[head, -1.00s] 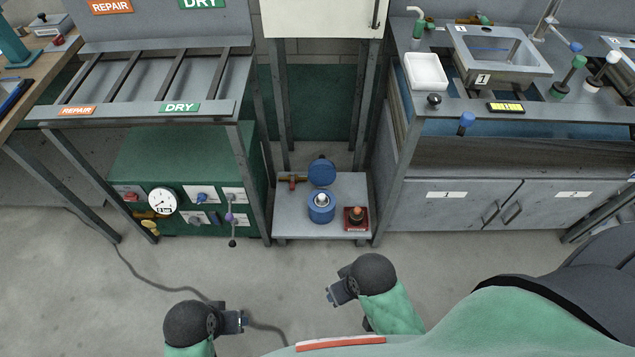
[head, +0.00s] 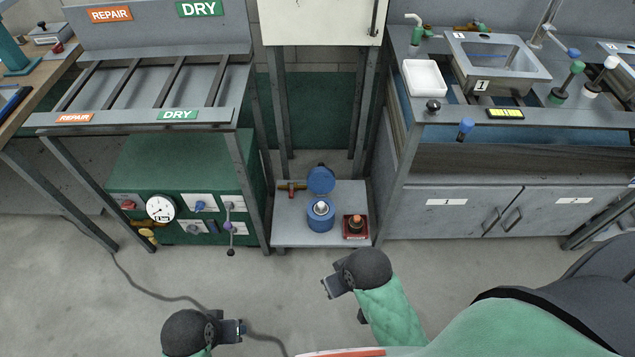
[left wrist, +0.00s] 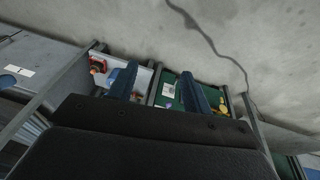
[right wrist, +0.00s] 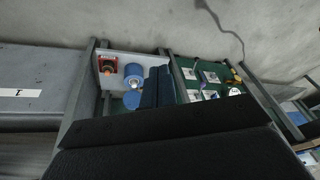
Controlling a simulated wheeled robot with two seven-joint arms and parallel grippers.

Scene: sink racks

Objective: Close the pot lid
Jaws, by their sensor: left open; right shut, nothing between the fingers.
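The blue pot (head: 320,217) stands on a low grey shelf in the middle of the head view. Its round blue lid (head: 320,180) stands raised open at the pot's back side. The pot (right wrist: 134,76) and the lid (right wrist: 131,99) also show in the right wrist view. My right gripper (head: 327,289) is shut and empty, in front of the shelf and apart from the pot. My left gripper (head: 241,331) is open and empty, lower and further left. In the left wrist view its fingers partly hide the pot area.
A green control panel (head: 180,190) is at left, grey cabinets (head: 470,212) at right.

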